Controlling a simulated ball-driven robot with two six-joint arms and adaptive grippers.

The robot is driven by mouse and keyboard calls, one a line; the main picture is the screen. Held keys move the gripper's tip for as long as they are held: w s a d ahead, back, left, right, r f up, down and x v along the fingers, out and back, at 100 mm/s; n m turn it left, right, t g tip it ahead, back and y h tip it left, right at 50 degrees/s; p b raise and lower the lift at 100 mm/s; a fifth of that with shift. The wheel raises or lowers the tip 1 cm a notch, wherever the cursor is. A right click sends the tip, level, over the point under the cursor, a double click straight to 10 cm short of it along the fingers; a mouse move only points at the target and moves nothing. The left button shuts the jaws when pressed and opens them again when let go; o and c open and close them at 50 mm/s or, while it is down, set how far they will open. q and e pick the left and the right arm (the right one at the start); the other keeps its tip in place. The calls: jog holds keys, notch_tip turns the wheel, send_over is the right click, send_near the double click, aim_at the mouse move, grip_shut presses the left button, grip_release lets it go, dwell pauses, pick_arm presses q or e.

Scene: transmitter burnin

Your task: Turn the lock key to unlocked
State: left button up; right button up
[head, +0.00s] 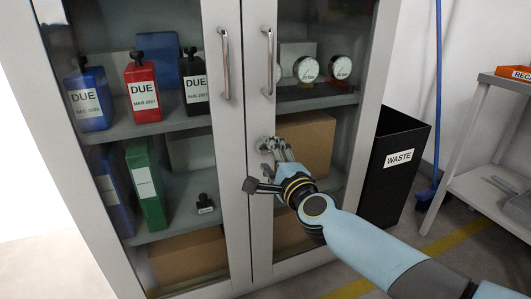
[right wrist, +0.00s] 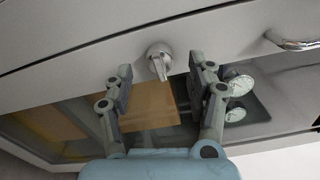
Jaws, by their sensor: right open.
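The lock key (right wrist: 159,62) is a small silver knob with a flat grip on the cabinet door frame, and its round base (head: 264,143) shows in the head view just beyond my gripper. My right gripper (head: 270,162) is open at the lock; in the right wrist view its two fingers (right wrist: 158,82) stand on either side of the key, apart from it. The key's grip is partly hidden by the fingers in the head view. The cabinet (head: 247,200) has two closed glass doors with grey frames. My left gripper is not in view.
Two vertical door handles (head: 267,62) sit above the lock. Behind the glass are labelled transmitters (head: 141,88), round gauges (head: 341,68) and cardboard boxes (head: 306,140). A black waste bin (head: 376,192) stands right of the cabinet, and a grey shelf cart (head: 482,150) is farther right.

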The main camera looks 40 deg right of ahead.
aim_at(267, 152)
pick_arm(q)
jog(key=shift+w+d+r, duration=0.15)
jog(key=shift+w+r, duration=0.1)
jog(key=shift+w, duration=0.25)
pick_arm(e)
jog(key=shift+x, duration=1.6)
jog(key=shift+c, duration=0.4)
jog(key=c, duration=1.1)
